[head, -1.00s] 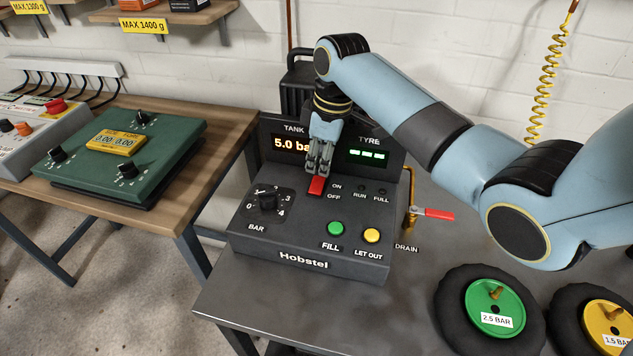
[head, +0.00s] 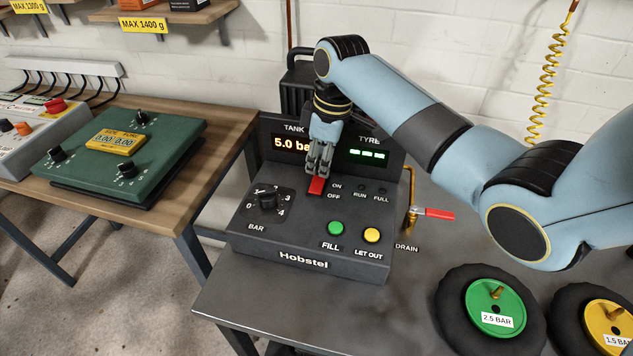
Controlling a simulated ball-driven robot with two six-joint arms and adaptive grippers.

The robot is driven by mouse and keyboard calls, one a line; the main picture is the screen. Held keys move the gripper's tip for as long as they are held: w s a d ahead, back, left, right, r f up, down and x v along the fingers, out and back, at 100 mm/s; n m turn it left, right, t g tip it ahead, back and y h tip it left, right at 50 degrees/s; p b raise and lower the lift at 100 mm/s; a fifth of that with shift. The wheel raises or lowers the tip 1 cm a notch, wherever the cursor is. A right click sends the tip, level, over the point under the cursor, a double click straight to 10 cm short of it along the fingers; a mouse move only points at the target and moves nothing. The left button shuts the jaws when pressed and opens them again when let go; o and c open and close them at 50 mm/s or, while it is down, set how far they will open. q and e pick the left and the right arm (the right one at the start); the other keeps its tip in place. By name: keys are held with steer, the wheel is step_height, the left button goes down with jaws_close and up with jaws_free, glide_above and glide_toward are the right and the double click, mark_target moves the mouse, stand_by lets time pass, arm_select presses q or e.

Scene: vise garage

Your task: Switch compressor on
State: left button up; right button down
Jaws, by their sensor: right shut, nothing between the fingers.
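The dark grey compressor panel (head: 300,238), labelled Hobstel, stands on the grey table. Its red rocker switch (head: 316,186) sits beside the ON and OFF labels. My right gripper (head: 317,172) is shut and empty, pointing down at the upper end of the switch. Whether the fingertips touch it I cannot tell. The tank display (head: 290,143) reads 5.0 and is partly hidden by the gripper. The tyre display (head: 368,154) shows green dashes. The RUN lamp (head: 361,188) and FULL lamp (head: 381,191) look dark. My left gripper is not in view.
A BAR knob (head: 267,200), a green FILL button (head: 336,228) and a yellow LET OUT button (head: 372,235) are on the panel. A red-handled drain valve (head: 434,213) stands to its right. Two tyres lie at the front right, one with a green hub (head: 495,307).

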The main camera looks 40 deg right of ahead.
mark_target(320, 179)
steer(key=shift+f+b, duration=0.35)
steer(key=shift+f, duration=0.6)
stand_by(0.3)
step_height(320, 179, up, 7)
steer(key=p, duration=0.8)
steer(key=shift+r, duration=0.15)
stand_by(0.4)
